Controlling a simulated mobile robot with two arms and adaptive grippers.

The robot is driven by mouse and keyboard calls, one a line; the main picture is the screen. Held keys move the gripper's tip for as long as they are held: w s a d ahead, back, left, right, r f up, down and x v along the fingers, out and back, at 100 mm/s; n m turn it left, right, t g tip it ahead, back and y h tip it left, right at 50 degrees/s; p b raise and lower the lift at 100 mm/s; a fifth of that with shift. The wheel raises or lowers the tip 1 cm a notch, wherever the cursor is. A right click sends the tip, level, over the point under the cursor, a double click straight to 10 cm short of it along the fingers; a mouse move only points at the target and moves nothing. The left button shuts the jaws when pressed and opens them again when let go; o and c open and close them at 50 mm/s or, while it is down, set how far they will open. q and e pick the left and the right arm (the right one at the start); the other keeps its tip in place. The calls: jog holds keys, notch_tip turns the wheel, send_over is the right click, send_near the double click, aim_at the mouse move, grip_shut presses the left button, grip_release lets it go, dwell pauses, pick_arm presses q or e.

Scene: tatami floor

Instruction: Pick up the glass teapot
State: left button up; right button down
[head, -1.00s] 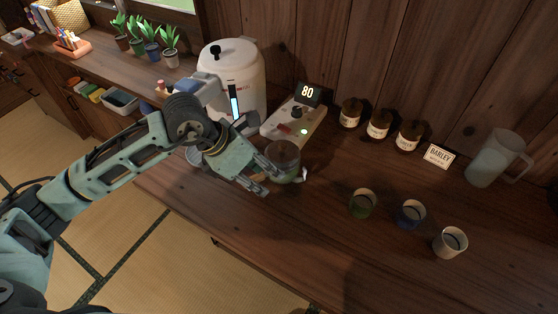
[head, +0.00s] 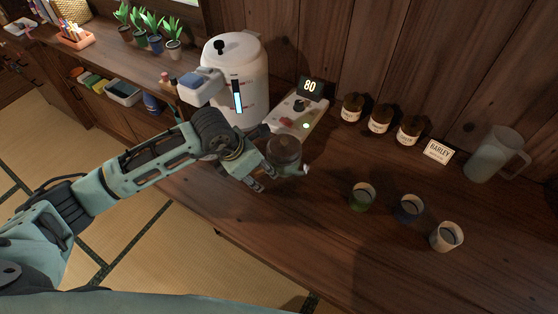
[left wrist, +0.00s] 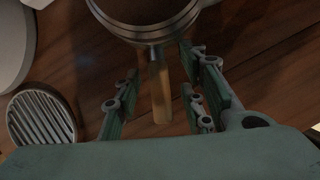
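The glass teapot (head: 284,152) stands on the wooden counter, dark-lidded, with its spout to the right. In the left wrist view its round body (left wrist: 155,14) is at the top, and its wooden handle (left wrist: 160,88) points down toward my palm. My left gripper (head: 264,177) is at the teapot's left side. In the wrist view the left gripper (left wrist: 160,98) is open, with the handle between its fingers and visible gaps on both sides. The handle is hidden behind the gripper in the head view. My right gripper is out of view.
A white water dispenser (head: 235,75) stands behind my left arm, with a control panel (head: 297,116) beside it. A slatted drip tray (left wrist: 42,120) is left of the fingers. Green (head: 361,197), blue (head: 408,208) and white (head: 446,236) cups stand right; jars (head: 380,118) line the wall.

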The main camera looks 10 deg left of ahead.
pick_arm(q)
jog(key=shift+c, duration=0.2)
grip_shut()
jog(key=shift+r, duration=0.15)
